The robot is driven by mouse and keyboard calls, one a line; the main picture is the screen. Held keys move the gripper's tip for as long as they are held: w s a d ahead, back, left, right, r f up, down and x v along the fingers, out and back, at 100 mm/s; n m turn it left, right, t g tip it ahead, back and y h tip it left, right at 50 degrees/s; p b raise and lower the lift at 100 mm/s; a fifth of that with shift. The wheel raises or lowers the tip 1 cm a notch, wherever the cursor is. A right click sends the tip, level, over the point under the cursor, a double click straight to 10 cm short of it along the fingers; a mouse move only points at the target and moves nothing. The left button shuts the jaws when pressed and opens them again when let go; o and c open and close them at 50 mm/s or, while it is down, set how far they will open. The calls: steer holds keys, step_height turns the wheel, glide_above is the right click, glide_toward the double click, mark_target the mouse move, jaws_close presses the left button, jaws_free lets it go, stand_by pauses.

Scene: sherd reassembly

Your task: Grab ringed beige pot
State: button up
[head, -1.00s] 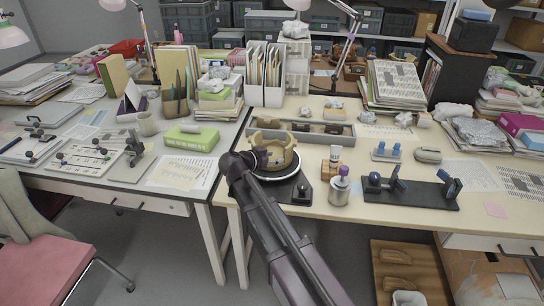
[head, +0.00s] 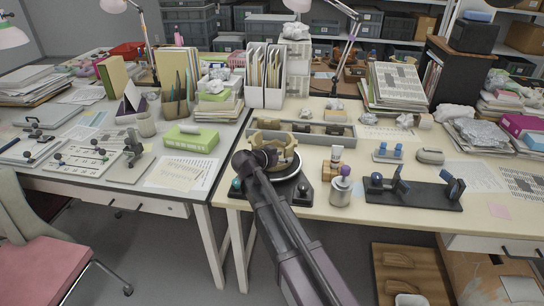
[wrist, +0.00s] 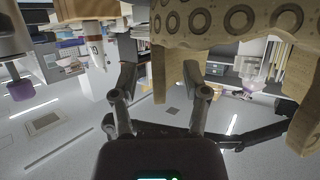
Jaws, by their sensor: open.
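The ringed beige pot (head: 283,152) has a broken, jagged rim and stands on a dark round stand (head: 290,190) near the front of the right-hand table. In the wrist view the pot (wrist: 235,22) fills the upper right, with a row of dark rings and jagged pieces of wall pointing down in the picture. My gripper (wrist: 160,75) is open, its two fingers apart. The right finger overlaps the pot's jagged edge in the picture; I cannot tell whether it touches. In the head view my arm hides the fingers and the pot's lower left side.
A grey compartment tray (head: 322,139) lies behind the pot. A black stand with a clamp (head: 412,192) lies farther right. The left table holds a green box (head: 190,138).

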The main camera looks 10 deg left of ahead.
steer(key=shift+x, duration=0.85)
jaws_close()
